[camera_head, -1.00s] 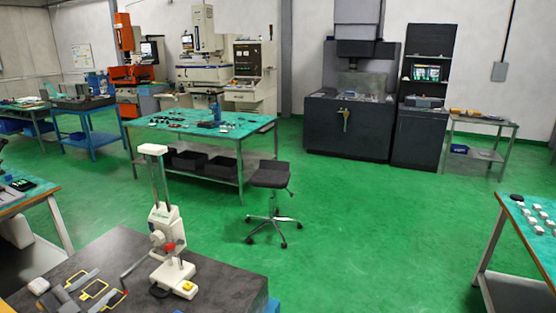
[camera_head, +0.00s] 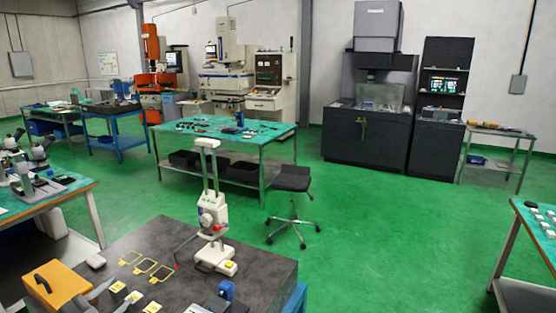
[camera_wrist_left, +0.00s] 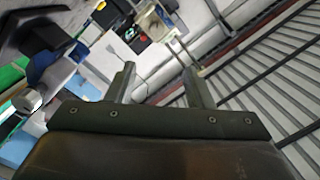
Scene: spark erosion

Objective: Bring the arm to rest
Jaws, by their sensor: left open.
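My left gripper (camera_wrist_left: 160,88) shows in the left wrist view with its two dark fingers apart. Nothing is between the fingers but the background. That view looks up toward the ceiling. In the head view, a grey part of my left gripper (camera_head: 97,296) shows at the bottom edge, over the front of the dark granite plate (camera_head: 255,285); the rest of it is cut off. My right gripper is in neither view.
A white two-column gauge (camera_head: 210,215) stands upright on the plate. A black stool (camera_head: 290,182) stands beyond. Green floor (camera_head: 390,230) is clear to the right.

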